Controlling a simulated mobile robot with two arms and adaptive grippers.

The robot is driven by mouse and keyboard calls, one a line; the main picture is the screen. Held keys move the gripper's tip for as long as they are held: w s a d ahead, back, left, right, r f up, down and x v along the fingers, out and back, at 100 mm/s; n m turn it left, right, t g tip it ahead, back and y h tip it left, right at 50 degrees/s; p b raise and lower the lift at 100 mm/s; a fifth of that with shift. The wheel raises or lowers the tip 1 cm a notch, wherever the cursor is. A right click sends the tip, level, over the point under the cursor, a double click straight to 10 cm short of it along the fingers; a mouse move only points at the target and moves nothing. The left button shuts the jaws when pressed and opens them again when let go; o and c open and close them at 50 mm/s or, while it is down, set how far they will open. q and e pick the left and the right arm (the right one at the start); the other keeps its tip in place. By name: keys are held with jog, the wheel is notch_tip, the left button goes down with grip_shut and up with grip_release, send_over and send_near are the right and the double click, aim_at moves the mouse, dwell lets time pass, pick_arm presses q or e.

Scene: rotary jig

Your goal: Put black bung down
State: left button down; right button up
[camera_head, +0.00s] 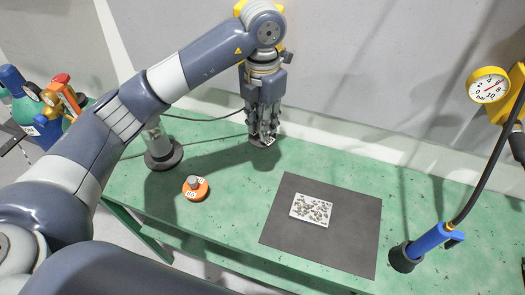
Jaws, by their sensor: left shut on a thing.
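My left gripper (262,128) reaches down from above over the back part of the green bench. Its fingers are shut on the black bung (258,143), a small dark round piece with a pale label beside the fingertips. The fingers hide most of the bung. It is at or just above the bench top; I cannot tell whether it touches. My right gripper is not in view.
An orange round piece (195,194) with a grey top stands on the green bench (225,225). A grey post on a dark base (162,158) stands behind it. A dark mat (345,250) carries a white patterned plate (312,210). A blue tool (428,243) with a black end is at right, below a gauge (488,85).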

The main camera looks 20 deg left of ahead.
pick_arm(q)
notch_tip(320, 180, down, 7)
jog(key=shift+r+p, duration=0.2)
jog(key=shift+p, duration=0.7)
notch_tip(320, 180, down, 4)
jog(key=shift+f+p, duration=0.25)
jog(key=shift+p, duration=0.35)
jog(key=shift+f, duration=0.15)
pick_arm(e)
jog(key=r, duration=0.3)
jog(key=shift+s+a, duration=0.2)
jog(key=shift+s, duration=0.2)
pick_arm(q)
jog(key=shift+f, duration=0.15)
jog(key=c, duration=1.4)
grip_release()
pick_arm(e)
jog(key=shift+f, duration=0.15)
